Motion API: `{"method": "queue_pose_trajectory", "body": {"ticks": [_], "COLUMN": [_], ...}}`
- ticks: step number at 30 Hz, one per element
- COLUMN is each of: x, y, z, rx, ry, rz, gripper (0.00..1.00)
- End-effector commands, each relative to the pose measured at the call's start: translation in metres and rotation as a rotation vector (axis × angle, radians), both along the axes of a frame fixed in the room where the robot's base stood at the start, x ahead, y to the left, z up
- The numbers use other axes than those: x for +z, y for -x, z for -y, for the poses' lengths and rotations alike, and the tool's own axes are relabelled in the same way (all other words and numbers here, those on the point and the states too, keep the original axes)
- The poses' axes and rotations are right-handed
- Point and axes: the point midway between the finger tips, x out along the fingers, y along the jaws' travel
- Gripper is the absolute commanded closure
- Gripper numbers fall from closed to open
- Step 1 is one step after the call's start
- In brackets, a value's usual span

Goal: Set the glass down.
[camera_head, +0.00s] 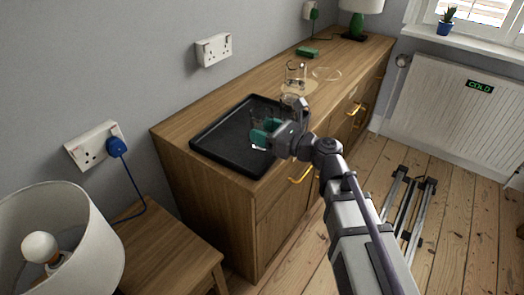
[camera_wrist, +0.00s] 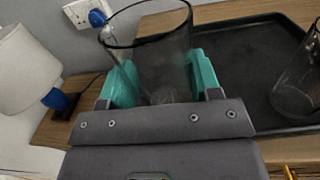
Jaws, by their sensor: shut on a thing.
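My gripper (camera_head: 264,132) has teal fingers and is shut on a clear glass (camera_wrist: 150,50), one finger on each side of it in the wrist view. The held glass is faint in the head view. It is over the black tray (camera_head: 212,141) on the wooden sideboard, and I cannot tell whether its base touches the tray. In the wrist view the tray (camera_wrist: 245,55) lies behind and to the right of the glass. A second clear glass (camera_wrist: 300,85) stands at the right of that view, apart from the held one.
Farther along the sideboard (camera_head: 345,58) are another clear glass (camera_head: 295,72), a clear round item (camera_head: 327,74), a green block (camera_head: 307,52) and a green-based lamp (camera_head: 356,24). A white-shaded lamp (camera_head: 75,235) stands by a lower wooden table (camera_head: 165,248) at the left.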

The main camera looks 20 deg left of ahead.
Motion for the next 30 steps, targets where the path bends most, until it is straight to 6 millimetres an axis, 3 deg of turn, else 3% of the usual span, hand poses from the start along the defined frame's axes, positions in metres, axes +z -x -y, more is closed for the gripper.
{"method": "queue_pose_trajectory", "body": {"ticks": [2,8,19,20,27,30], "x": [-0.001,-0.039,-0.039,-0.039,-0.038,-0.038], "y": [0.0,0.0,0.0,0.0,0.0,0.0], "z": [0.0,0.0,0.0,0.0,0.0,0.0], "rx": [0.0,0.0,0.0,0.0,0.0,0.0], "ry": [0.0,0.0,0.0,0.0,0.0,0.0], "rz": [0.0,0.0,0.0,0.0,0.0,0.0], "gripper": [0.75,0.75,0.75,0.42,0.19,0.17]}}
